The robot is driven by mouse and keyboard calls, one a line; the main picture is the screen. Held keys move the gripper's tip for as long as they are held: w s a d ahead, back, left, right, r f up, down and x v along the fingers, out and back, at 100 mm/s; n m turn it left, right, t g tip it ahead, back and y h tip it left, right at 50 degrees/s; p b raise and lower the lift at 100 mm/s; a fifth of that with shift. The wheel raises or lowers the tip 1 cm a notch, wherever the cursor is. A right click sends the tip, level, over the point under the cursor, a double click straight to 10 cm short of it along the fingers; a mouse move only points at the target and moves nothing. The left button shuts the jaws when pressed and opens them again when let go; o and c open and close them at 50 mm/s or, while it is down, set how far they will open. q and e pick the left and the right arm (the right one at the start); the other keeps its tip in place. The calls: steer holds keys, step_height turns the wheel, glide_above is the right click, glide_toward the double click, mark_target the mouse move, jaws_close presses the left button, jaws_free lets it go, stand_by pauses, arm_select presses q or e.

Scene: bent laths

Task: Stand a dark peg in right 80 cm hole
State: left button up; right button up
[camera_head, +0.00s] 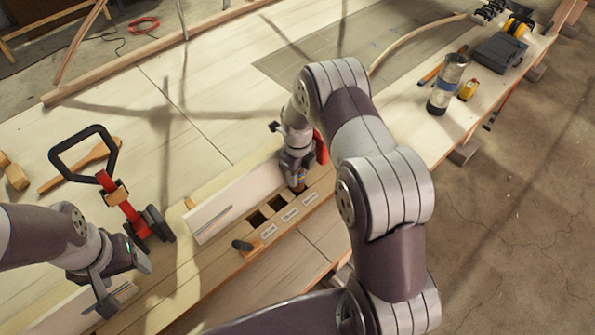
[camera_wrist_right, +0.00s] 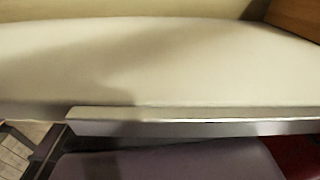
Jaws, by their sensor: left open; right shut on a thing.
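A wooden hole block (camera_head: 313,202) with several pale labels runs along the table's front edge. Two dark square holes, a left one (camera_head: 257,218) and a middle one (camera_head: 276,204), show empty. A dark peg (camera_head: 241,245) is at the block's left end; I cannot tell how deep it sits. My right gripper (camera_head: 298,185) points down at the block's right end, shut on a dark peg that its fingers mostly hide. Whether that peg is inside a hole cannot be seen. My left gripper (camera_head: 106,302) is open at the lower left, away from the holes.
A white board (camera_head: 235,203) stands behind the block and fills much of the right wrist view (camera_wrist_right: 160,60).

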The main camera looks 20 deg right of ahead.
steer(key=shift+f+b, duration=0.65)
steer(key=shift+f, duration=0.35)
steer(key=o, duration=1.2)
step_height(320, 180, up, 9)
steer(key=p, duration=0.6)
steer(key=shift+r+p, duration=0.1)
steer(key=shift+p, duration=0.25)
